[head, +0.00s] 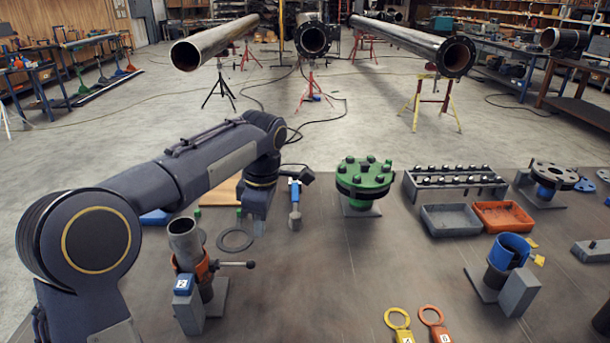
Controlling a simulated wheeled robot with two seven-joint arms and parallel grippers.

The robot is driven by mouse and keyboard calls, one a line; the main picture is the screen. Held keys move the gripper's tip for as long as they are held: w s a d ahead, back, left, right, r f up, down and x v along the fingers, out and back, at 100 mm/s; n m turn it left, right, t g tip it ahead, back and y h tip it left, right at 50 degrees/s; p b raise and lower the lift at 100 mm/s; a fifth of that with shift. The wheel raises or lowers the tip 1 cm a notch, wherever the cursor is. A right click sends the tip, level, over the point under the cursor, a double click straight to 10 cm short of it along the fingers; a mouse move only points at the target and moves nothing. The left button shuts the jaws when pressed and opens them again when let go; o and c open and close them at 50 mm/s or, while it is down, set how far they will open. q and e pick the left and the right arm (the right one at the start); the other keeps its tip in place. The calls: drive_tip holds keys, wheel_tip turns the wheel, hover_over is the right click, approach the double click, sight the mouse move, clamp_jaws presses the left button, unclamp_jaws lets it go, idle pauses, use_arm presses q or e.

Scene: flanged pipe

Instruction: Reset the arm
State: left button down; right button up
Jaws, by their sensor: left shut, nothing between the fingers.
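My left arm reaches in from the left, bends at its elbow and points down over the table. Its gripper (256,222) hangs just above the table, to the right of the flat grey ring, and is shut with nothing in it. The fingertips are small and partly blurred against the dark surface. My right gripper is not in view. The green bolted flange (365,178) stands on its support at the middle of the table, well to the right of my left gripper.
A clamped grey pipe piece (185,240) stands close by my left arm. A bolt rack (455,184), grey tray (450,220) and orange tray (503,215) sit right. The table's front middle is mostly clear.

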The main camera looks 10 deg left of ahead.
use_arm(q)
drive_tip(key=s+a+m+t+h, duration=0.25)
drive_tip(key=s+m, duration=0.55)
drive_tip(key=s, duration=0.6)
drive_tip(key=s+d+f+m+t+h, duration=0.1)
drive_tip(key=s+f+m, duration=0.2)
drive_tip(key=s, duration=0.3)
drive_tip(key=s+d+f+m+t+h, duration=0.1)
drive_tip(key=s+d+f+m+t, duration=0.1)
drive_tip(key=s+f+m, duration=0.2)
drive_tip(key=s+m, duration=0.2)
drive_tip(key=s, duration=0.1)
drive_tip(key=shift+d, duration=0.15)
drive_tip(key=shift+s+h, duration=0.1)
drive_tip(key=shift+h, duration=0.15)
